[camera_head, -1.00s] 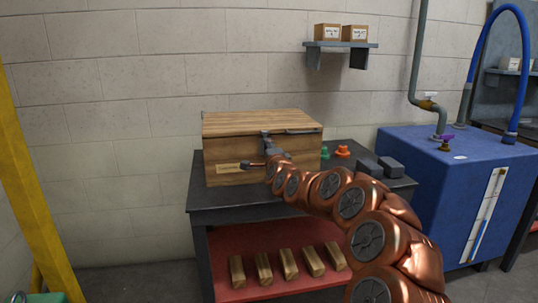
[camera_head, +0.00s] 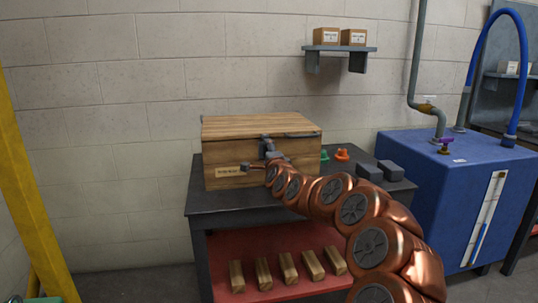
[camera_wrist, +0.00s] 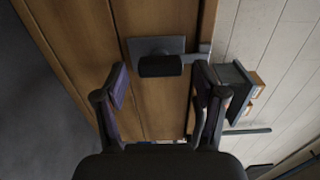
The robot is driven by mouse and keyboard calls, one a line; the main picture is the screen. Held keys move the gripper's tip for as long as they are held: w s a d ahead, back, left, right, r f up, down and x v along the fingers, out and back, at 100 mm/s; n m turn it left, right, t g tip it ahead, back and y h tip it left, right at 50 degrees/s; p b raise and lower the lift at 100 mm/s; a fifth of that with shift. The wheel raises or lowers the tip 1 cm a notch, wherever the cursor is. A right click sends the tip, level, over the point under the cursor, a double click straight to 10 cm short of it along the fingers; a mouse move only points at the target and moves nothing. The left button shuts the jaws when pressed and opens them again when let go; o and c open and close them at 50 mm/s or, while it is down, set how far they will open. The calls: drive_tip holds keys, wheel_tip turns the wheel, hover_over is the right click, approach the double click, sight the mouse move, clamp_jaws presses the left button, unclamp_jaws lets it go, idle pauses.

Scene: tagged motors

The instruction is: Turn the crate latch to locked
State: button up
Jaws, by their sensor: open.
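The wooden crate (camera_head: 235,165) stands closed on the dark table, with a paper label on its front. Its latch (camera_wrist: 160,64) shows in the wrist view as a dark knob on a grey plate, with a grey bar running to the right of the plate. In the head view the latch (camera_head: 266,146) is at the top of the crate's front and partly hidden by my arm. My gripper (camera_wrist: 160,80) is open. Its two fingers are on either side of the knob, and no contact shows. In the head view my gripper (camera_head: 250,167) is in front of the crate.
Orange and green parts (camera_head: 342,155) and dark grey blocks (camera_head: 390,170) lie on the table (camera_head: 240,200) right of the crate. Several wooden blocks (camera_head: 288,267) rest on the red lower shelf. A blue tank (camera_head: 450,200) stands to the right.

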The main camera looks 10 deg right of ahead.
drive_tip(key=shift+s, duration=0.15)
drive_tip(key=s, duration=1.1)
drive_tip(key=shift+s, duration=0.35)
idle(0.4)
drive_tip(key=s+a+r+n+g+y+p, duration=0.3)
drive_tip(key=s+a+n+g+p, duration=0.1)
drive_tip(key=s+a+n+p, duration=0.3)
drive_tip(key=s+a+r+n+g+y+p, duration=0.2)
drive_tip(key=s+a+r+n+g+p, duration=0.25)
drive_tip(key=s+p, duration=0.4)
drive_tip(key=s+d+r+n+g+h+p, duration=0.1)
drive_tip(key=s+p, duration=0.4)
drive_tip(key=s, duration=0.8)
drive_tip(key=s+d+r+n+g+h+p, duration=0.2)
drive_tip(key=s+d+g+p, duration=0.3)
drive_tip(key=s, duration=0.8)
drive_tip(key=s+d+r+n+g+h+p, duration=0.2)
drive_tip(key=s+d+g+p, duration=0.3)
drive_tip(key=s, duration=0.8)
drive_tip(key=shift+r+n+p, duration=0.25)
drive_tip(key=shift+n+p, duration=0.1)
drive_tip(key=shift+n, duration=0.5)
drive_tip(key=shift+d, duration=0.1)
